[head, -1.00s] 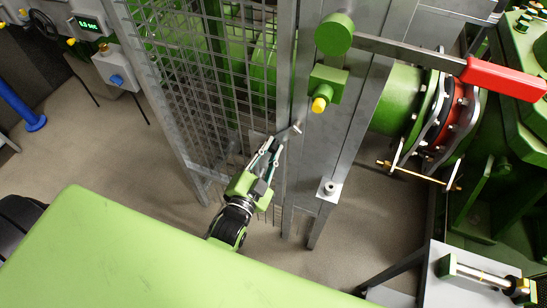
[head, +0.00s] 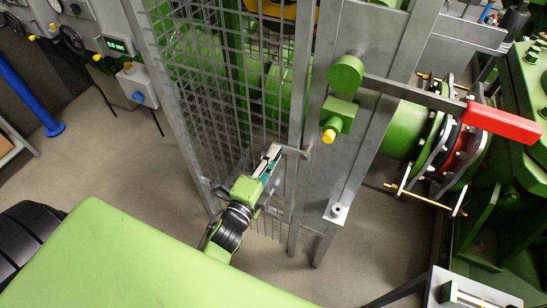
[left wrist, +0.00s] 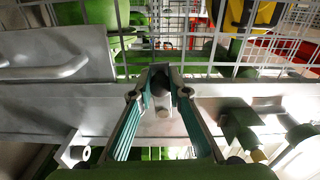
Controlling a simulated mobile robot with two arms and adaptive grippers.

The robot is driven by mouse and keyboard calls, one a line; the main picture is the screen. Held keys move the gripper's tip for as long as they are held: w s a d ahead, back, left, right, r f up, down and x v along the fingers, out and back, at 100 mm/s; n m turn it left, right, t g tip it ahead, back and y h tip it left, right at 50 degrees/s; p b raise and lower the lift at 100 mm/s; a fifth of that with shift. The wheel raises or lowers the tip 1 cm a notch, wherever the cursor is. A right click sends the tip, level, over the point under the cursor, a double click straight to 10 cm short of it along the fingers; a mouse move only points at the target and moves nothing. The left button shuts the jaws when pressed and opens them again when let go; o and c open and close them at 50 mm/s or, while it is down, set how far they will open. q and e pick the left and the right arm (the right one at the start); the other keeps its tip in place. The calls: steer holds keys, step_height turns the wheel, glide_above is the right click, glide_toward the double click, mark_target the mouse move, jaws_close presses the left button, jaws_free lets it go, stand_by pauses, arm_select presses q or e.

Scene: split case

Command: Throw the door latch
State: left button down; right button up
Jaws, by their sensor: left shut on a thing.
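The mesh door (head: 222,100) stands upright beside a wide grey steel post (head: 345,165). A small grey latch bar (head: 297,151) sticks out at the door's edge near the post. My left gripper (head: 273,156) is at the bar's left end, shut on it. In the left wrist view, the fingers (left wrist: 161,82) close around a dark round knob (left wrist: 160,84) on the latch, in front of the grey door frame. The knob is mostly hidden between the fingertips. My right gripper is in neither view.
A green block with a yellow tip (head: 335,122) and a green round knob (head: 347,73) sit on the post above the latch. A long lever with a red grip (head: 503,123) reaches right. Open floor (head: 290,268) lies below the door.

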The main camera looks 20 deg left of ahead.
arm_select(q)
steer(key=shift+r+m, duration=0.3)
steer(key=shift+m, duration=0.1)
steer(key=c, duration=1.9)
jaws_free()
steer(key=shift+s, duration=0.1)
steer(key=s, duration=1.1)
steer(key=shift+s+a, duration=0.15)
steer(key=shift+s, duration=0.25)
